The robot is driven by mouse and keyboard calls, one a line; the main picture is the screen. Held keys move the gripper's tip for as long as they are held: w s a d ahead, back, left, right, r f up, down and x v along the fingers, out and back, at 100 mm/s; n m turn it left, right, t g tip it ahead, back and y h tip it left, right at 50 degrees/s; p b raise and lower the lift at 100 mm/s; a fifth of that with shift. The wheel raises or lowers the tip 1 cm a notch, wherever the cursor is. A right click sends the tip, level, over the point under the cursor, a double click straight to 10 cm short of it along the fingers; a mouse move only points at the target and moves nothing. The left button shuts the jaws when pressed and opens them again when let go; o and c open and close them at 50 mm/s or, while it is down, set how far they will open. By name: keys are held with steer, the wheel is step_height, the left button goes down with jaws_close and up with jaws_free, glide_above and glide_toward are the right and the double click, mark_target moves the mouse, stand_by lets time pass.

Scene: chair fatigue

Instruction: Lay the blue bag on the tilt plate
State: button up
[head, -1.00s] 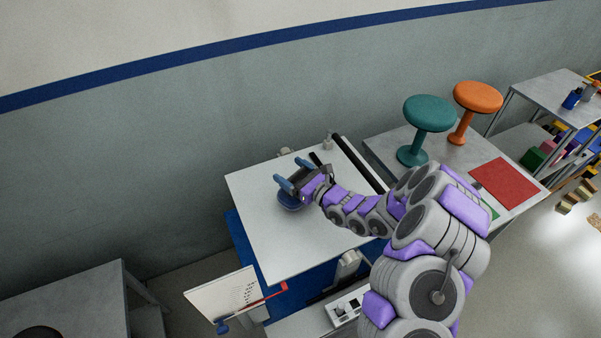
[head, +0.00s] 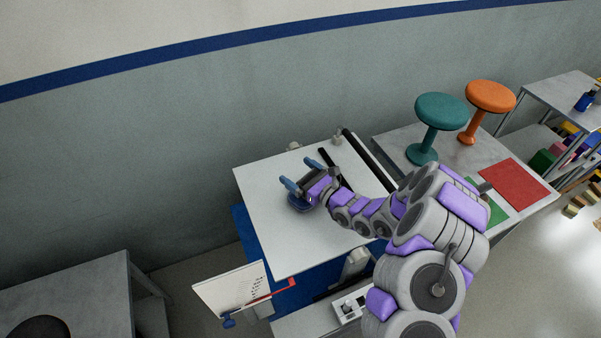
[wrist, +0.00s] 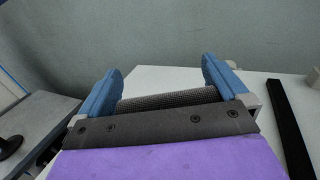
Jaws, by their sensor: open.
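The tilt plate (head: 275,240) is a broad pale board in the middle of the head view. A small dark blue object that looks like the blue bag (head: 298,206) rests on its upper left part, partly hidden under my gripper (head: 301,174). My gripper has two blue fingers spread apart with nothing between them. In the wrist view my gripper (wrist: 162,75) is open above the plate (wrist: 175,77); a dark textured strip shows between the finger bases, and the bag cannot be made out there.
A dark bar (head: 368,160) runs along the plate's far right edge. A teal stool (head: 440,110) and an orange stool (head: 491,97) stand on a table to the right, near a red mat (head: 515,184). A white board (head: 230,289) is in front. A grey table (head: 75,295) is at lower left.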

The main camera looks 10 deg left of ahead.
steer(key=p+v, duration=0.2)
steer(key=v, duration=1)
steer(key=shift+d+r, duration=0.15)
steer(key=shift+d, duration=0.3)
steer(key=s+a+r+n+g+y, duration=0.2)
steer(key=s+a+r+n+g, duration=0.15)
steer(key=r, duration=0.25)
steer(key=s+a+r+n+g+y, duration=0.1)
steer(key=s+a+r+n+g, duration=0.1)
steer(key=s+r+n+g, duration=0.4)
steer(key=s+d+r+n+g+h, duration=0.1)
steer(key=s+r+n+g+h, duration=0.3)
steer(key=s, duration=0.4)
steer(key=s+d+r+n+g+h, duration=0.1)
steer(key=s+r+n+g+h, duration=0.15)
steer(key=s+n, duration=0.55)
steer(key=s+d+t+h, duration=0.1)
steer(key=s+d+h, duration=0.2)
steer(key=d, duration=0.4)
steer(key=s+d+n+t+h, duration=0.1)
steer(key=s+d+h, duration=0.3)
steer(key=d, duration=0.4)
steer(key=s+d+r+n+t+h, duration=0.1)
steer(key=s+d+t+h, duration=0.2)
steer(key=d, duration=0.4)
steer(key=shift+s+h, duration=0.65)
steer(key=shift+h, duration=0.3)
